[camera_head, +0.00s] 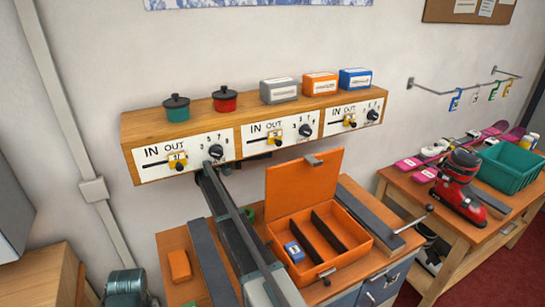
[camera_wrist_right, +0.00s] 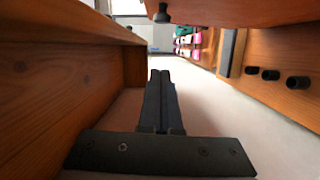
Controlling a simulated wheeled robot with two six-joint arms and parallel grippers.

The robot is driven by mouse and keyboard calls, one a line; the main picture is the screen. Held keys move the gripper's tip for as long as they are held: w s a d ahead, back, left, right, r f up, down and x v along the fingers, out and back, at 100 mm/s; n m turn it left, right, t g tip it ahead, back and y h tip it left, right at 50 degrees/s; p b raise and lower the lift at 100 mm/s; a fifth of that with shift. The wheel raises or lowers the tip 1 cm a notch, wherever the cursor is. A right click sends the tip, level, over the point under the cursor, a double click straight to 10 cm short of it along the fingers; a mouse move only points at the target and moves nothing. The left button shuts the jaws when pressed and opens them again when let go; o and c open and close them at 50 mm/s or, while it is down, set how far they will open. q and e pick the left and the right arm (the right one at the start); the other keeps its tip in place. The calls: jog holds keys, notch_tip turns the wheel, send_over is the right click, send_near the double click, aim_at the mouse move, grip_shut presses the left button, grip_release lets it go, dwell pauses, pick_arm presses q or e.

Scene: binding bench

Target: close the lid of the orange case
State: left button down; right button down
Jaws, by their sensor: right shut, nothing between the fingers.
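The orange case (camera_head: 340,262) stands on the bench with its lid (camera_head: 303,183) open, standing up at the back and leaning away a little. Dark dividers split its inside into compartments, and a small blue box (camera_head: 294,252) lies in the left one. My right arm reaches up past the left of the case. My right gripper (camera_head: 268,156) is beneath the wooden control shelf, behind and above the lid, partly hidden and apart from it. In the right wrist view its fingers (camera_wrist_right: 162,76) are shut together and empty. My left gripper is not in view.
The control shelf (camera_head: 128,153) with sliders and dials hangs close above the lid and carries pots and small boxes. Dark rails (camera_head: 212,262) flank the case, with an orange block (camera_head: 180,265) at left. Another bench at right holds a red boot (camera_head: 458,190) and teal crate (camera_head: 510,168).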

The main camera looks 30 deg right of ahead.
jog(key=s+d, duration=0.6)
jog(key=d, duration=0.1)
jog(key=shift+s+f, duration=0.2)
jog(key=shift+s, duration=0.2)
jog(key=shift+d, duration=0.15)
